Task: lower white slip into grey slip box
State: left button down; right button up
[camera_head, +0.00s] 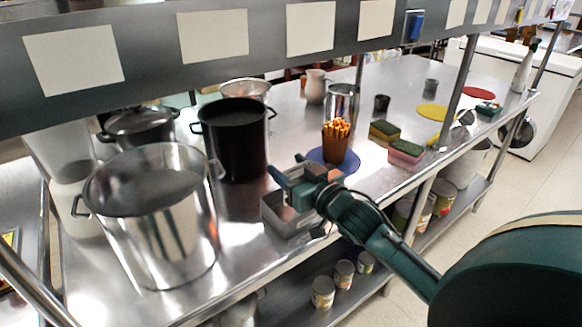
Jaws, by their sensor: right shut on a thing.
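My right gripper (288,172) reaches in from the lower right over the steel counter. It is shut on a thin thing, taken to be the white slip, which the fingers mostly hide. The grey slip box (285,222) is an open-topped metal box near the counter's front edge. The gripper is above it, and the gripper and wrist cover part of its opening. I cannot tell whether the slip touches the box. My left gripper is not in view.
A large steel pot (150,230) and a black pot (236,145) stand to the left. An orange-filled cup (336,143) on a blue mat (350,162) is just behind. Sponges (405,150) lie to the right. A rail with white cards (310,28) crosses above.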

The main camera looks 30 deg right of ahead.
jog(key=shift+f+b, duration=0.7)
jog(key=shift+f, duration=0.55)
dwell(0.4)
jog(key=o, duration=1)
jog(key=shift+s+d+b, duration=0.15)
jog(key=shift+s, duration=2.05)
jog(key=shift+s+d+b, duration=0.1)
jog(key=shift+s+d, duration=0.1)
jog(key=shift+s, duration=2)
jog(key=shift+s+d+b, duration=0.15)
jog(key=shift+s, duration=2.05)
